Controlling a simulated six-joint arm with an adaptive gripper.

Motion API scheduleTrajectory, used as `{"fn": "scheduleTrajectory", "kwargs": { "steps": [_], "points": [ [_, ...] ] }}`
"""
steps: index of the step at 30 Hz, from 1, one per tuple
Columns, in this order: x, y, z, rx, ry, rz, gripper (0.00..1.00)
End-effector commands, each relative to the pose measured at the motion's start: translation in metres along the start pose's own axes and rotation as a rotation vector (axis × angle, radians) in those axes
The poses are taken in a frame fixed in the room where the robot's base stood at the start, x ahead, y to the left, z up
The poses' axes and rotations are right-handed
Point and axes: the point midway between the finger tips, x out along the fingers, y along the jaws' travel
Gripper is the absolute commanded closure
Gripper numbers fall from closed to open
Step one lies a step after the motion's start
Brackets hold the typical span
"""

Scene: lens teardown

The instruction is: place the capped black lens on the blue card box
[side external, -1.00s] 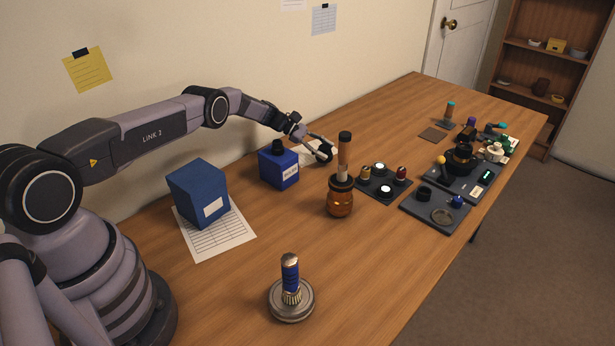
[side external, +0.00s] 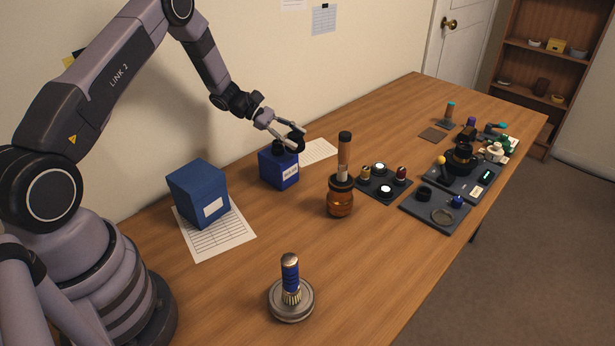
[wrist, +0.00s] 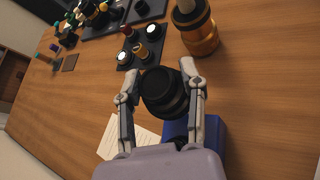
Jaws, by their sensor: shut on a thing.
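The capped black lens (wrist: 163,90) is clamped between the fingertips of my gripper (wrist: 162,78) in the wrist view. In the side view my gripper (side external: 301,136) holds the lens (side external: 296,143) in the air, close to the right of a small blue item with a black top (side external: 279,169). A larger plain blue box (side external: 197,192) with a white label stands on a printed sheet further left, nearer my base. Part of the small blue item (wrist: 209,140) shows below the right finger in the wrist view.
A white sheet (side external: 317,151) lies behind the gripper. A tall amber jar (side external: 340,203) stands to the right, with dark trays of small parts (side external: 408,208) beyond.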

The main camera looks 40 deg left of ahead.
Motion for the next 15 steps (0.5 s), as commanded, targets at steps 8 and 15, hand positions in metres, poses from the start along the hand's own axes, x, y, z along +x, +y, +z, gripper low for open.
{"fn": "scheduleTrajectory", "kwargs": {
  "steps": [8, 15],
  "points": [
    [0.004, -0.054, 0.014, 0.089, -0.055, -0.187, 1.00],
    [-0.014, -0.164, 0.027, 0.346, -0.201, -0.705, 1.00]
  ]
}}
